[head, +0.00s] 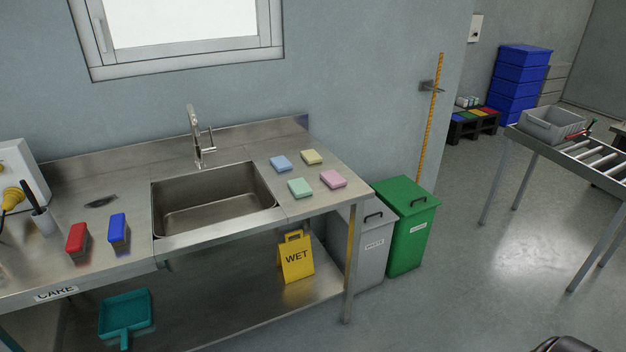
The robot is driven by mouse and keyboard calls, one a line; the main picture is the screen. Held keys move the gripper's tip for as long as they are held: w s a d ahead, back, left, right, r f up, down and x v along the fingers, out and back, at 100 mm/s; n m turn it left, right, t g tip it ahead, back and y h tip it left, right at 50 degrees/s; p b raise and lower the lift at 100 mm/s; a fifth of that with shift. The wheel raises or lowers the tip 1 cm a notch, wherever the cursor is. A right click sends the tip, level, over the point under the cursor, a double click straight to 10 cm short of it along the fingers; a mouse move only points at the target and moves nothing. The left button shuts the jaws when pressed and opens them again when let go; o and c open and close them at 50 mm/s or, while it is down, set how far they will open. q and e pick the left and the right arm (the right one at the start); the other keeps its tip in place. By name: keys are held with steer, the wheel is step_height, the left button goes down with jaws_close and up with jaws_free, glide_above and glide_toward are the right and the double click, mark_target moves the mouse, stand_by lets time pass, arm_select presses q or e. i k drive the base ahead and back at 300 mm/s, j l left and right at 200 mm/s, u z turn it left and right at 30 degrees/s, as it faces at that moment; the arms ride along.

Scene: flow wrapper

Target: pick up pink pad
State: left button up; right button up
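The pink pad (333,179) lies flat on the steel counter to the right of the sink, near the counter's front right corner. A green pad (300,188) lies just left of it, a yellow pad (311,157) behind it, and a blue pad (281,163) behind and to the left. The pads lie apart from each other, and nothing covers the pink one. Neither of my grippers can be made out in the head view. A dark rounded shape shows at the bottom right edge, too cut off to identify.
The sink basin (215,202) and tap (197,135) are left of the pads. Red (77,238) and blue (118,231) brushes lie farther left. A grey bin (371,250) and green bin (407,228) stand beside the counter's right end. The floor in front of the bins is clear.

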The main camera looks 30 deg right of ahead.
mark_target(331, 178)
steer(key=i+l+u, duration=0.15)
steer(key=l+u, duration=0.25)
steer(key=l, duration=0.35)
steer(key=l+u, duration=0.45)
steer(key=l, duration=1)
steer(key=l+u, duration=0.1)
steer(key=l, duration=0.65)
steer(key=k+l+u, duration=0.1)
steer(key=l, duration=0.6)
steer(key=k+l, duration=0.1)
steer(key=l, duration=0.6)
